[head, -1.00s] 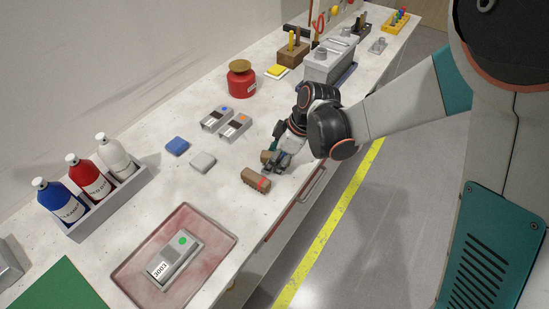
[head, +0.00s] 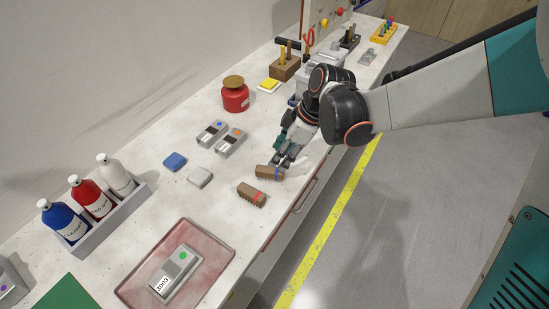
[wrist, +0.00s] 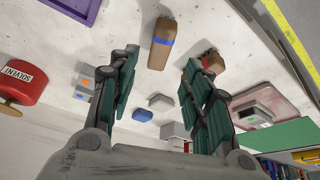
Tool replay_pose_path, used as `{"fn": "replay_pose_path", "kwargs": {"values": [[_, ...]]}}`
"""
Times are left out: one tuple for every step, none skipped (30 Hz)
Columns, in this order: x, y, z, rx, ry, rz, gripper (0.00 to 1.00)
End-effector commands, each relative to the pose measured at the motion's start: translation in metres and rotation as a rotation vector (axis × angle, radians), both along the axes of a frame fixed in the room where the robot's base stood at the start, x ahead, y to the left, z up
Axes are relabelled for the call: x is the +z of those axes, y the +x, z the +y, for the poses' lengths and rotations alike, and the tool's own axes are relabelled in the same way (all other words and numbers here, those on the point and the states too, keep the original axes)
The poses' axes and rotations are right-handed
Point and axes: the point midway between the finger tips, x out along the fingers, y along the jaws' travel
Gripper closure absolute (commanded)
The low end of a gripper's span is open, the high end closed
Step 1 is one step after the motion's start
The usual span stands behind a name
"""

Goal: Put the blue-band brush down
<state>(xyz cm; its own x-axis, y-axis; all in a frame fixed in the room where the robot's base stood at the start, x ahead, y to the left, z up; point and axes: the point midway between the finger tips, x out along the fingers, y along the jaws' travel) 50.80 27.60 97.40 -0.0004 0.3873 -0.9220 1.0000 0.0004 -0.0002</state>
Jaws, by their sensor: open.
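In the wrist view the blue-band brush (wrist: 162,45) lies beyond the open fingers (wrist: 160,65), with a gap on both sides. A similar brush with a red band (head: 251,194) lies nearer the camera, apart from it; the right finger partly hides it in the wrist view.
A blue block (head: 174,161) and a grey block (head: 200,177) lie left of the brushes. A reddish tray (head: 215,243) holds a labelled device. A red jar (head: 235,97) and a bottle rack (head: 128,204) stand farther off. Bench around the brushes is clear.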

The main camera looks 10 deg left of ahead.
Motion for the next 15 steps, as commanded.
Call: {"fn": "replay_pose_path", "kwargs": {"values": [[0.009, 0.0, -0.003, -0.001, 0.0, 0.0, 0.55], [0.013, 0.0, -0.004, -0.001, 0.0, 0.0, 0.55], [0.016, 0.0, -0.006, -0.001, 0.0, 0.0, 0.55], [0.019, 0.0, -0.007, -0.001, 0.0, 0.0, 0.55], [0.02, 0.0, -0.008, -0.001, 0.0, 0.0, 0.55], [0.023, 0.0, -0.009, -0.001, 0.0, 0.0, 0.55], [0.024, 0.0, -0.01, -0.001, 0.0, 0.0, 0.55], [0.025, 0.0, -0.01, -0.001, 0.0, 0.0, 0.55], [0.025, 0.0, -0.011, -0.001, 0.0, 0.0, 0.55], [0.026, 0.0, -0.011, -0.001, 0.001, 0.0, 0.55], [0.026, 0.0, -0.011, -0.001, 0.001, 0.0, 0.55], [0.026, 0.0, -0.011, -0.001, 0.001, 0.0, 0.55], [0.026, 0.0, -0.011, -0.001, 0.001, 0.0, 0.55], [0.025, 0.0, -0.011, 0.0, 0.001, 0.0, 0.55], [0.025, 0.0, -0.011, 0.0, 0.001, 0.0, 0.55]]}}
